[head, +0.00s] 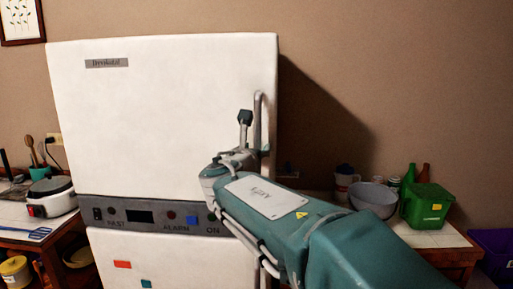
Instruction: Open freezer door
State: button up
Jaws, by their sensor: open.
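The white freezer (165,115) stands in the middle left, with a name plate at the top of its upper door. The upper door looks closed above the grey control strip (145,216). A grey vertical handle (259,105) runs near the door's right edge. My gripper (246,122) is open in front of the door, right beside the handle on its left in the picture. A dark fingertip shows there; the other finger and the handle's lower part are largely hidden by my arm. I cannot tell whether the gripper touches the handle.
On the left counter are a white cooker (50,195) and a blue spatula (27,233). On the right counter are a grey bowl (374,198), a green bin (426,206) and bottles. A purple box (492,246) stands at far right. Bare wall is right of the freezer.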

jog(key=shift+w+d, duration=0.15)
jog(key=shift+w, duration=0.35)
grip_shut()
jog(key=shift+s, duration=0.1)
